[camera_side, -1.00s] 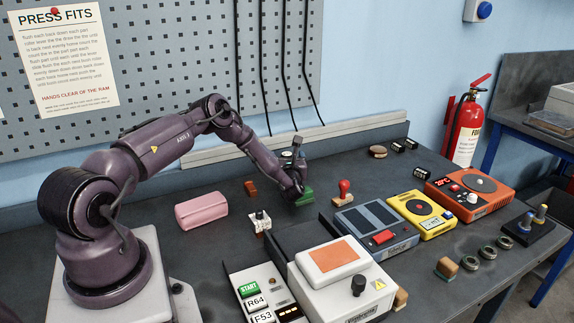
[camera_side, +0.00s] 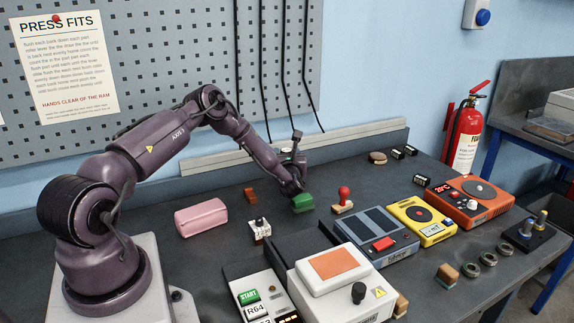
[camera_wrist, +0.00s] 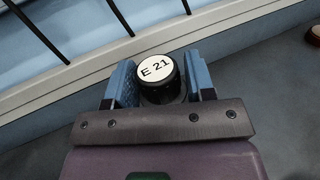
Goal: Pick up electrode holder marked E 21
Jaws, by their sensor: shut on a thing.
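The electrode holder marked E 21 (camera_wrist: 155,68) is a dark round piece with a white top, its label readable in the wrist view. It sits between the two blue fingers of my gripper (camera_wrist: 160,80), which are shut on it, one on each side. Its lower part is hidden in the wrist view. In the side view the end of my arm is over the back of the bench, near the rear ledge, and the holder cannot be made out clearly there.
A green block (camera_side: 302,203) lies just below my wrist, with a red-handled stamp (camera_side: 343,200) to its right. A pink case (camera_side: 201,217) lies to the left. Several instruments, including a yellow one (camera_side: 421,221) and an orange one (camera_side: 469,201), fill the right side. The rear ledge (camera_side: 355,142) is close behind.

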